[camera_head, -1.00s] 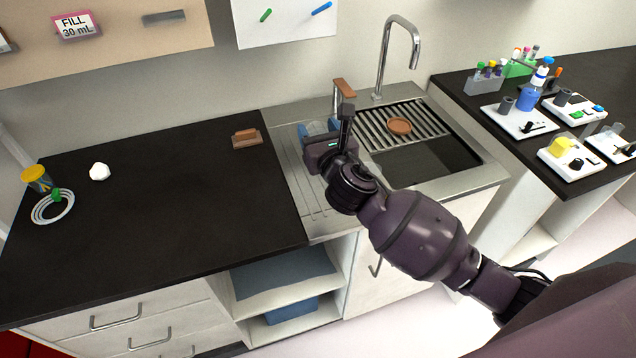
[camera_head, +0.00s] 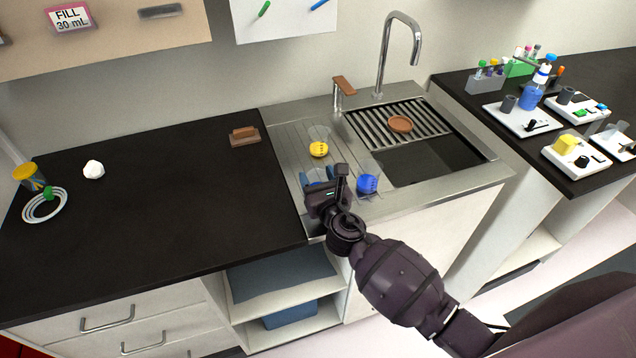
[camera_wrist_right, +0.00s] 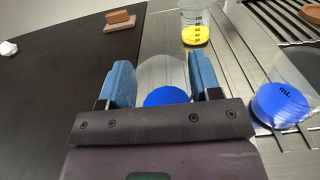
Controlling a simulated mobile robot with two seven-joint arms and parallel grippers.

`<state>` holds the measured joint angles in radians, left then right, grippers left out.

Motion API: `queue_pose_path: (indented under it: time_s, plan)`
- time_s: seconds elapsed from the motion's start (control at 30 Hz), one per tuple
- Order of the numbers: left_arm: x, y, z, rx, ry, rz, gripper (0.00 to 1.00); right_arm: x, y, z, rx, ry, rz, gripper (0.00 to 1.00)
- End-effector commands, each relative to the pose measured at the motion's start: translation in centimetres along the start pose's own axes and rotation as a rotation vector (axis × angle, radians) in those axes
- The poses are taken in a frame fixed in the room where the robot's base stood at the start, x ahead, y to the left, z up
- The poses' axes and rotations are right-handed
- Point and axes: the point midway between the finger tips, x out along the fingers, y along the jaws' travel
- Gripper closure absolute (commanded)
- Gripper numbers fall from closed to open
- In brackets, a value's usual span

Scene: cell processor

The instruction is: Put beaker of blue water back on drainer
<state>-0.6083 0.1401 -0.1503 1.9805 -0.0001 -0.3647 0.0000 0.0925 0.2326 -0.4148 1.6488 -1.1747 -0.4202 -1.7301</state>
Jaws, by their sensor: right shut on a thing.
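My right gripper (camera_head: 322,180) is over the front left part of the steel drainer (camera_head: 290,160). In the right wrist view its blue finger pads (camera_wrist_right: 164,85) are shut on a clear beaker of blue water (camera_wrist_right: 165,96). The gripper hides most of this beaker in the head view, and I cannot tell whether its base touches the drainer. A second beaker with blue liquid (camera_head: 367,183) stands on the drainer to the right of the gripper, apart from it. A beaker with yellow liquid (camera_head: 319,149) stands behind, towards the wall. My left gripper is not in view.
The sink basin (camera_head: 433,158) with a slatted rack (camera_head: 372,124) and tall tap (camera_head: 416,45) is to the right. A brown block (camera_head: 243,136) lies on the black counter (camera_head: 170,200) at left, which is mostly clear. Lab devices (camera_head: 525,117) fill the right counter.

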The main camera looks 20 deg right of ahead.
Motion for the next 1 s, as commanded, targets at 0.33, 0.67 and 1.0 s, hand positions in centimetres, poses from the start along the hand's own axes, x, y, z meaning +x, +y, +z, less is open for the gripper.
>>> queue_pose_path:
  time_s: [0.33,0.67,1.0]
  plan:
    - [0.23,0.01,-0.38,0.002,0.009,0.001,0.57,0.01,-0.02,-0.41,0.000,0.000,0.000,0.71]
    - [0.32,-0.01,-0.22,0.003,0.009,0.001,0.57,0.01,-0.02,-0.66,-0.001,0.000,0.000,0.17]
    - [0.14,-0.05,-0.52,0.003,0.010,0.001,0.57,0.00,-0.02,-0.25,0.000,0.000,0.000,0.17]
